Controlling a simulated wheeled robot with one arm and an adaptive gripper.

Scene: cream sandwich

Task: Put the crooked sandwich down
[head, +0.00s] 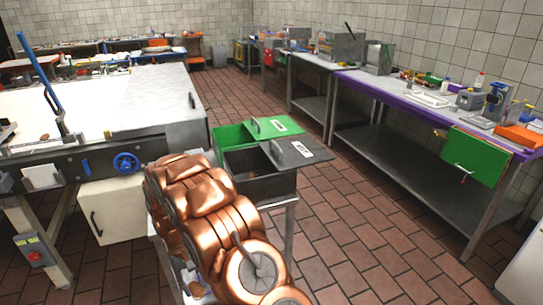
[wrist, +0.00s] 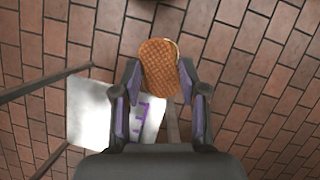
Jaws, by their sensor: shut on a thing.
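The sandwich (wrist: 157,68) shows in the wrist view as a brown, waffle-patterned oval with a thin pale edge on its upper right. My gripper (wrist: 160,80) is shut on it, with one dark, purple-padded finger on each side. The sandwich is held over the brick-red tiled floor and sits slightly tilted between the fingers. In the head view my copper-coloured arm fills the lower middle, and I cannot make out the gripper or the sandwich there.
A pale flat panel (wrist: 88,112) with purple marks lies below my gripper. A green bin (head: 232,139) and a dark grey bin (head: 262,178) stand beyond my arm. A conveyor (head: 110,105) is at left, a purple-edged bench (head: 400,135) at right. Open floor (head: 370,220) lies between.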

